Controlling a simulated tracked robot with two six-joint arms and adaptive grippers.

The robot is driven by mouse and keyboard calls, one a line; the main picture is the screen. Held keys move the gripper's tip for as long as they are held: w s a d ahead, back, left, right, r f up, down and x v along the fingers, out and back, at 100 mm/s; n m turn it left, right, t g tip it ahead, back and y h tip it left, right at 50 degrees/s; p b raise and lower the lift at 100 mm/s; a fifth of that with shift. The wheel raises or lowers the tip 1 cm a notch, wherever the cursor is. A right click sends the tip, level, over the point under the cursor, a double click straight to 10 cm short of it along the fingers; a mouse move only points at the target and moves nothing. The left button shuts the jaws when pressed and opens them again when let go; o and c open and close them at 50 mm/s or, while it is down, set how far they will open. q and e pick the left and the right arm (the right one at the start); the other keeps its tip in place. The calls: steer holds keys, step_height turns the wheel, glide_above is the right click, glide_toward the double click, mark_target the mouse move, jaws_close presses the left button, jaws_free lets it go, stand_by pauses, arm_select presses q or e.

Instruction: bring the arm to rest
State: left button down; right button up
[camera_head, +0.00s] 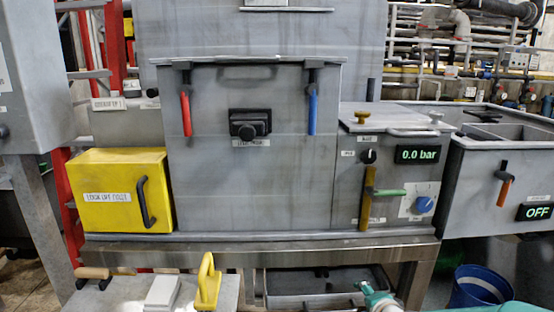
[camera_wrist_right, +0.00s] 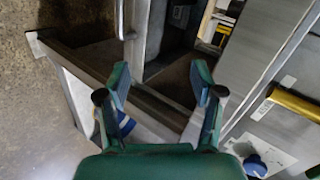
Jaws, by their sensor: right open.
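My right arm and gripper (camera_head: 376,297) show at the bottom edge of the head view, in front of and below the compactor, partly cut off. In the right wrist view my right gripper (camera_wrist_right: 160,82) has its two green fingers spread wide, with nothing between them. The gold bar (camera_wrist_right: 296,106) and the blue knob (camera_wrist_right: 255,166) of the control panel lie to the right of the fingers, apart from them. My left gripper is not in view.
The compactor front (camera_head: 270,170) has red and blue handles. A yellow box (camera_head: 105,190) stands at left. The panel display (camera_head: 418,155) reads 0.0 bar; another display (camera_head: 537,212) reads OFF. A drawer (camera_head: 320,285) and a blue bucket (camera_head: 478,288) are low down. A yellow-handled tool (camera_head: 207,283) lies in front.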

steer(key=s+a+f+n+g+y, duration=0.1)
steer(key=s+a+f+n+g, duration=0.3)
steer(key=s+f, duration=0.85)
steer(key=s+a+f+n+g+y, duration=0.1)
steer(key=s+a+f+n+g, duration=0.3)
steer(key=s+f, duration=0.9)
steer(key=s+a+f+n+g+y, duration=0.1)
steer(key=s+a+n+g, duration=0.2)
steer(key=s, duration=0.5)
step_height(320, 180, up, 22)
steer(key=d+n+p, duration=0.1)
steer(key=p, duration=2.1)
steer(key=shift+w+d+n, duration=0.15)
steer(key=shift+d+n, duration=0.05)
steer(key=shift+n, duration=0.2)
